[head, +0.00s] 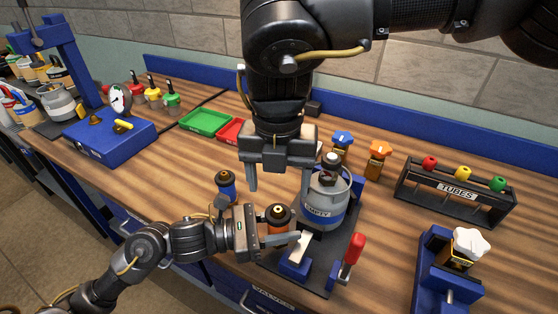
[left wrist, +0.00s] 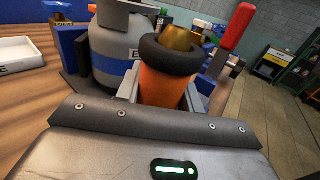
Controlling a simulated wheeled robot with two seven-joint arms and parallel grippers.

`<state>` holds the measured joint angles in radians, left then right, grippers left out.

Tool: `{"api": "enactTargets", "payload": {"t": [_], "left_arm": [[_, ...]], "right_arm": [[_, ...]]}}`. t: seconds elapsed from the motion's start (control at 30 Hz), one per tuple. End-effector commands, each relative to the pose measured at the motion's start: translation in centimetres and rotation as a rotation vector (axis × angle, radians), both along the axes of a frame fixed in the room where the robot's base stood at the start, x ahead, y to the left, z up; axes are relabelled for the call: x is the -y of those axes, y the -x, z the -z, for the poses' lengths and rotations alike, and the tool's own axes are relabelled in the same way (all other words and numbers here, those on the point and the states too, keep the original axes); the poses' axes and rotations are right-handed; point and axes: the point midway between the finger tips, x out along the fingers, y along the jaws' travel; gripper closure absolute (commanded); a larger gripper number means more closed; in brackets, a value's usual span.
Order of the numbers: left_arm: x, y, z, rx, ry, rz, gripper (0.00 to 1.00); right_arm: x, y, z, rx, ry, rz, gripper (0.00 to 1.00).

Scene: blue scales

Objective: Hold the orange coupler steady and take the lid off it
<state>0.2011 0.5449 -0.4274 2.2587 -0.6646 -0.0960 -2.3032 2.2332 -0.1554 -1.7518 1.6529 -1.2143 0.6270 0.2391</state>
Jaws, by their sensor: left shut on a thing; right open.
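The orange coupler (head: 278,223) stands upright with a dark ring and brass-coloured centre on top. In the left wrist view the coupler (left wrist: 165,88) shows close up, with a thick black ring (left wrist: 170,56) around the brass top (left wrist: 182,38). I cannot tell which of these top parts is the lid. My left gripper (head: 284,232) comes in from the left and is shut on the coupler's body; its far finger is mostly hidden. My right gripper (head: 279,184) is open and empty, pointing down above the coupler, its fingers apart and not touching it.
A grey cylinder (head: 325,203) marked EMPTY stands close behind right of the coupler. A red-handled clamp (head: 352,252) is at right on the dark base. A blue-and-black piece (head: 226,184) stands left. A TUBES rack (head: 456,193) is farther right; open wood lies between.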

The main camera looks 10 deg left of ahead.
Motion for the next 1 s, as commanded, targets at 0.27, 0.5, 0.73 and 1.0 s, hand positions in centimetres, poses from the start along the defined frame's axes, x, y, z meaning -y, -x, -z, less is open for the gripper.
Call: {"api": "enactTargets", "payload": {"t": [0.27, 0.5, 0.73, 1.0], "left_arm": [[0.0, 0.0, -0.1, 0.002, 0.002, 0.0, 1.0], [0.0, 0.0, -0.1, 0.002, 0.002, 0.0, 1.0], [0.0, 0.0, -0.1, 0.002, 0.002, 0.0, 1.0], [0.0, 0.0, -0.1, 0.002, 0.002, 0.0, 1.0]], "right_arm": [[0.0, 0.1, 4.9, -0.002, 0.0, -0.001, 0.31], [0.0, 0.1, 6.8, -0.001, -0.001, -0.001, 0.31], [0.0, 0.1, 7.0, -0.001, -0.002, 0.0, 0.31], [0.0, 0.0, 7.0, 0.0, -0.002, 0.0, 0.54]]}}
